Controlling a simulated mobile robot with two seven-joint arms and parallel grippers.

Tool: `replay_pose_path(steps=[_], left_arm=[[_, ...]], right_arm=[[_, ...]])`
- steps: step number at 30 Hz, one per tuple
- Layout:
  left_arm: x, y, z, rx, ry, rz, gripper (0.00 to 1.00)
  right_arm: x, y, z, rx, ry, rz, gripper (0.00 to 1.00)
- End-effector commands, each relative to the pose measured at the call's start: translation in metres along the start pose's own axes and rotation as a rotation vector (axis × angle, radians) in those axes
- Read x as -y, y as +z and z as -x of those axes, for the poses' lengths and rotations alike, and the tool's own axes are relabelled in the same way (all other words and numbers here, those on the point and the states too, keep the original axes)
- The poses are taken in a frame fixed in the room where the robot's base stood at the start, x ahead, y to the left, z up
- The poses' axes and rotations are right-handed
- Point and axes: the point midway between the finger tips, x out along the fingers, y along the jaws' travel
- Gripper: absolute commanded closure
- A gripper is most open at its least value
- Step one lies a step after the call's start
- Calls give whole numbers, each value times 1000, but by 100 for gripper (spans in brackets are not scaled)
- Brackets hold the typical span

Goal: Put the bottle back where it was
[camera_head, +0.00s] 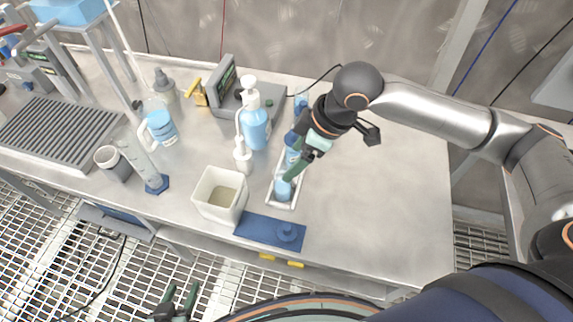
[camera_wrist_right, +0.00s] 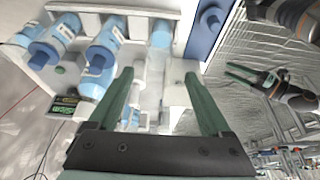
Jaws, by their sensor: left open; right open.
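Several blue-and-white bottles stand in a narrow white rack (camera_head: 298,190); one bottle (camera_head: 283,188) shows at the rack's near end. In the right wrist view the bottles (camera_wrist_right: 102,56) lie left of my fingers. My right gripper (camera_head: 303,162) is open above the rack, and its arm hides part of it. I see nothing held between its fingers (camera_wrist_right: 158,78). My left gripper (camera_head: 178,300) is open and empty, low in front of the bench; it also shows in the right wrist view (camera_wrist_right: 258,80). Which bottle the task means cannot be told.
Left of the rack stand a pump bottle (camera_head: 256,130), a thin-necked bottle (camera_head: 242,157) and a square white container (camera_head: 219,196). A blue mat (camera_head: 262,229) with a small blue piece (camera_head: 288,232) lies at the front edge. The steel bench (camera_head: 380,200) is clear on the right.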

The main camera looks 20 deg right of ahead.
Motion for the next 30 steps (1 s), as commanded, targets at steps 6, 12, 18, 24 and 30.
replay_pose_path(steps=[6, 12, 18, 24, 30], left_arm=[[0, -3, 3, 0, 0, 0, 45], [0, -3, 3, 1, 0, 0, 45], [0, -3, 3, 1, 0, 0, 45], [0, -3, 3, 1, 0, -1, 45], [0, -2, 3, 1, 0, -1, 45]], right_arm=[[-1, 0, 36, 0, 3, -1, 18], [0, 0, 46, 1, 1, 0, 18], [0, 0, 46, 1, 0, 0, 18], [0, 0, 46, 1, 0, 0, 18], [0, 0, 46, 1, 0, 0, 18]])
